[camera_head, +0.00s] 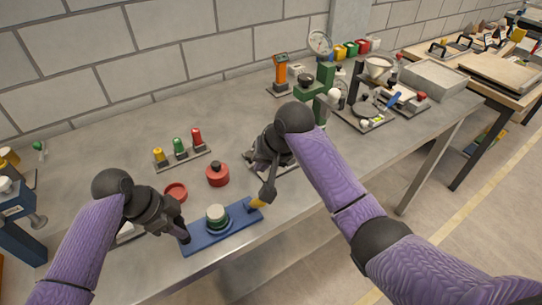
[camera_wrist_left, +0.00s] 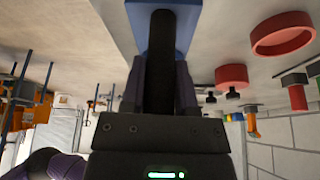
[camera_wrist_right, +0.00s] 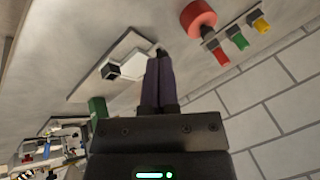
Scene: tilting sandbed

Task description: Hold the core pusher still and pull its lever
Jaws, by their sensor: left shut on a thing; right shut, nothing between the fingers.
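The core pusher has a long blue base (camera_head: 236,222) lying near the table's front edge. A green and white round part (camera_head: 216,216) stands at its middle. A dark piece with a yellow lower end (camera_head: 257,203) stands at its right end and looks like the lever. My left gripper (camera_head: 183,235) is shut on a black upright bar (camera_wrist_left: 160,55) at the base's left end. The blue base also shows in the left wrist view (camera_wrist_left: 143,28). My right gripper (camera_wrist_right: 158,62) is shut and empty, above the table behind the right end; its fingertips are hard to make out in the head view.
A red cylinder (camera_head: 217,175) and a red ring (camera_head: 176,192) lie behind the base. A rack of coloured pegs (camera_head: 182,158) stands further back. A plate with a white part (camera_wrist_right: 133,66) and a black block (camera_wrist_right: 111,71) lies by my right gripper.

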